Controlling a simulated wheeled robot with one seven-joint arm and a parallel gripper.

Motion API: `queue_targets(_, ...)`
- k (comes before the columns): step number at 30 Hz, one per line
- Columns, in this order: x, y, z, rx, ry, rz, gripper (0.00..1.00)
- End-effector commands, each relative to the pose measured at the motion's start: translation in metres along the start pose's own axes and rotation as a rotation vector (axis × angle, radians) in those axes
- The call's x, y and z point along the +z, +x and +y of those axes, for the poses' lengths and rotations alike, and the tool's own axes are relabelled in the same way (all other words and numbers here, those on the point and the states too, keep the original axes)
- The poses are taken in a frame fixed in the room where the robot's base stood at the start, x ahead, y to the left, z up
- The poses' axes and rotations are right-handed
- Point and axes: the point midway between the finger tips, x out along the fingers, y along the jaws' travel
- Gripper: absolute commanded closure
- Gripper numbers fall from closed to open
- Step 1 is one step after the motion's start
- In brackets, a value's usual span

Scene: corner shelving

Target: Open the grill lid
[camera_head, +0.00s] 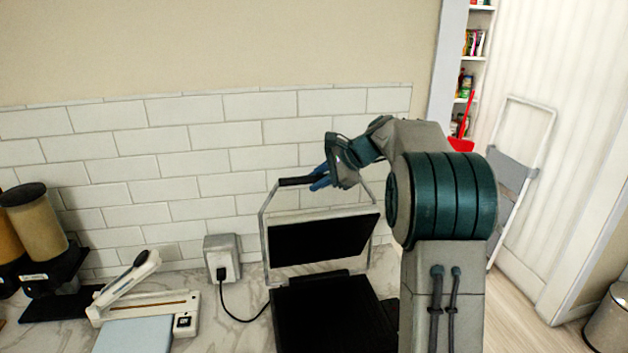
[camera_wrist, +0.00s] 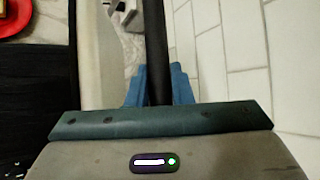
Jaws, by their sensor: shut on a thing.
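The grill (camera_head: 330,318) stands on the marble counter in the head view, with a dark lower plate. Its lid (camera_head: 322,240) is raised and tilted up toward the tiled wall, its dark inner face showing. The lid's dark bar handle (camera_head: 298,181) is at the top of a thin frame. My gripper (camera_head: 320,177) has blue fingers and is shut around the handle near its middle. In the wrist view the blue fingers (camera_wrist: 159,88) sit on both sides of the dark handle bar (camera_wrist: 155,40). The right part of the handle is hidden behind my gripper and arm.
A wall outlet with a plug (camera_head: 222,260) is left of the grill, its cord running along the counter. A white and blue device (camera_head: 145,305) and dispensers (camera_head: 40,225) stand further left. The tiled wall (camera_head: 220,150) is close behind the lid. A folded ladder (camera_head: 515,170) leans at right.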

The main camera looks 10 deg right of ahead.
Motion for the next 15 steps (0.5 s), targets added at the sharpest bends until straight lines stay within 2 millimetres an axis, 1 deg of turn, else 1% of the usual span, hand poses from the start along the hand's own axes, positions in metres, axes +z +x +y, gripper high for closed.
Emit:
queue_targets(2, 0.0013, -0.0038, -0.0035, -0.011, 0.000, 0.002, 1.00)
queue_targets(3, 0.0011, -0.0040, -0.0036, -0.011, 0.000, 0.002, 0.72)
queue_targets(4, 0.0011, -0.0040, -0.0036, -0.011, -0.001, 0.003, 0.63)
queue_targets(5, 0.0010, -0.0039, -0.0034, -0.011, -0.001, 0.003, 0.59)
queue_targets(12, 0.0015, -0.0013, -0.0019, -0.005, -0.002, 0.001, 0.59)
queue_targets(15, 0.0009, -0.0041, -0.0015, -0.005, -0.003, 0.002, 0.59)
